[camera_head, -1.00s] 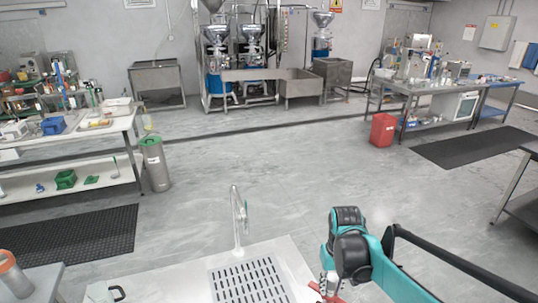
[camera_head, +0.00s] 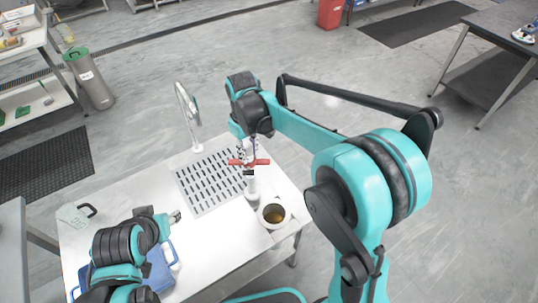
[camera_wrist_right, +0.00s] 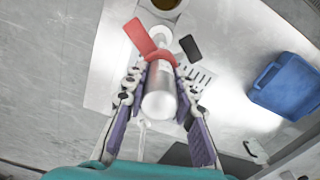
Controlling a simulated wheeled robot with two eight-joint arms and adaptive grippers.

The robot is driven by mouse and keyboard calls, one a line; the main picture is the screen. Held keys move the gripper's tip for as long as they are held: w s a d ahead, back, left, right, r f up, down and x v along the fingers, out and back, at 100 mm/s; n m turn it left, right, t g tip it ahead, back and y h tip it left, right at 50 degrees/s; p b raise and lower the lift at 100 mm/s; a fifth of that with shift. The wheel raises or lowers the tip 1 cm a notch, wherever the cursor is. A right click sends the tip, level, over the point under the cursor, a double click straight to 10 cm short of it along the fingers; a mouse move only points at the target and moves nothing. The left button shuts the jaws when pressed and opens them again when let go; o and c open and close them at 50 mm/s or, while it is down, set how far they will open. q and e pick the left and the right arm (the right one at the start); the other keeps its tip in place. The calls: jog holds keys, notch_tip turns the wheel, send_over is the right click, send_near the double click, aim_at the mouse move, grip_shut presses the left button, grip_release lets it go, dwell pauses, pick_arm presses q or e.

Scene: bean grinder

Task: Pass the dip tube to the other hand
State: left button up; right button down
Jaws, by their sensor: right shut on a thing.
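The dip tube (camera_head: 250,185) appears to be the pale upright cylinder with a red collar at its top, over the worktop beside the drain grid. My right gripper (camera_head: 248,155) is shut on it from above. In the right wrist view the pale cylinder (camera_wrist_right: 160,103) lies between the two fingers, with red arms around it. I cannot tell whether its lower end touches the worktop. My left gripper (camera_head: 175,216) is over the left half of the worktop, apart from the tube and pointing toward it. It is too small to tell whether it is open.
A white pot with brown contents (camera_head: 274,215) stands at the worktop's right edge, close to the tube. A tap (camera_head: 187,118) rises behind the drain grid (camera_head: 205,185). A blue tray (camera_head: 160,268) is partly behind my left arm. A clear jug (camera_head: 72,214) stands at left.

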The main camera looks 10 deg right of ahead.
jog(key=a, duration=0.1)
jog(key=w+a+n, duration=0.2)
jog(key=a, duration=0.1)
jog(key=shift+r, duration=0.25)
pick_arm(q)
jog(key=shift+o, duration=1.3)
jog(key=w+d+r+n+t+h, duration=0.2)
jog(key=w+d+r+n+h, duration=0.1)
jog(key=w+d+n, duration=0.4)
jog(key=w+d+r+n+t+h, duration=0.2)
jog(key=w+d+r+n+h, duration=0.1)
jog(key=w+d+n+h, duration=0.2)
jog(key=w+d+r+n+t+h, duration=0.1)
jog(key=w+d+n+h, duration=0.3)
jog(key=w+d+n, duration=0.5)
jog(key=d+r+n, duration=0.1)
jog(key=d+n, duration=0.1)
jog(key=n, duration=0.4)
jog(key=shift+d+r+t+h, duration=0.4)
pick_arm(e)
jog(key=d+r, duration=0.3)
jog(key=r, duration=0.8)
jog(key=shift+d+r, duration=0.2)
jog(key=shift+d, duration=0.2)
